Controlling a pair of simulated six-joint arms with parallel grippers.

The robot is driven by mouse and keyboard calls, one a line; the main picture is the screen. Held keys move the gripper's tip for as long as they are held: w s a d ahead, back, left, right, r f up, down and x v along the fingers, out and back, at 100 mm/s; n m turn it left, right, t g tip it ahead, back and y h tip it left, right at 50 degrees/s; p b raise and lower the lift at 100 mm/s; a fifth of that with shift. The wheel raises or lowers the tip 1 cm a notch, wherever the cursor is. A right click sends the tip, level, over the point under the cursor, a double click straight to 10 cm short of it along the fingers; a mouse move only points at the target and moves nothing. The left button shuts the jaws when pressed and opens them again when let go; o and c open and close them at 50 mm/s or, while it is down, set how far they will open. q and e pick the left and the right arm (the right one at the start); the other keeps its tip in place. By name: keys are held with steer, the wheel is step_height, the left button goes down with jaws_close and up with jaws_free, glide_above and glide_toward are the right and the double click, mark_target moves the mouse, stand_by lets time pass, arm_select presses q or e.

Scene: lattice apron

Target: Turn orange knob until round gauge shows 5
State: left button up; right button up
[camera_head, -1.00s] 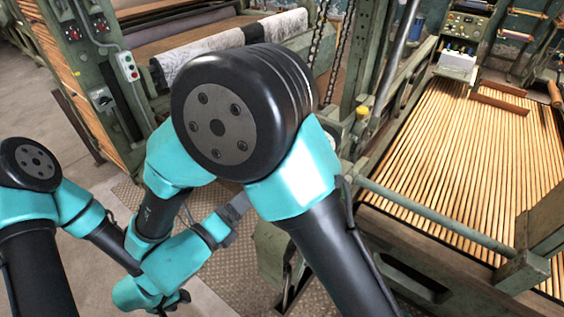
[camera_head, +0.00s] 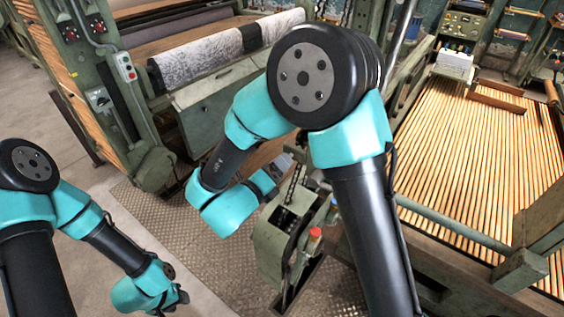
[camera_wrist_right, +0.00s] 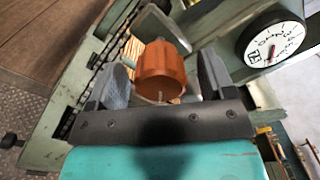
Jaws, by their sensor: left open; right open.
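The orange knob (camera_wrist_right: 160,72) is in the right wrist view, between the two fingers of my right gripper (camera_wrist_right: 165,82). The fingers stand apart on either side of it, and I see gaps beside the knob. The round gauge (camera_wrist_right: 272,40) has a white face with black digits and is at the upper right of that view. Its reading is too small to tell. In the head view my right gripper (camera_head: 283,168) is partly hidden by its own wrist. My left gripper (camera_head: 178,298) is low at the left, far from the knob, open and small in view.
A green machine frame with a small orange-red cap (camera_head: 314,235) stands below my right forearm. A bed of wooden slats (camera_head: 480,150) fills the right. A roller with patterned cloth (camera_head: 205,58) is at the back. The patterned metal floor (camera_head: 215,250) between my arms is clear.

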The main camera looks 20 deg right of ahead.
steer(key=shift+x, duration=1.3)
steer(key=shift+a, duration=0.1)
steer(key=shift+c, duration=0.3)
steer(key=c, duration=0.9)
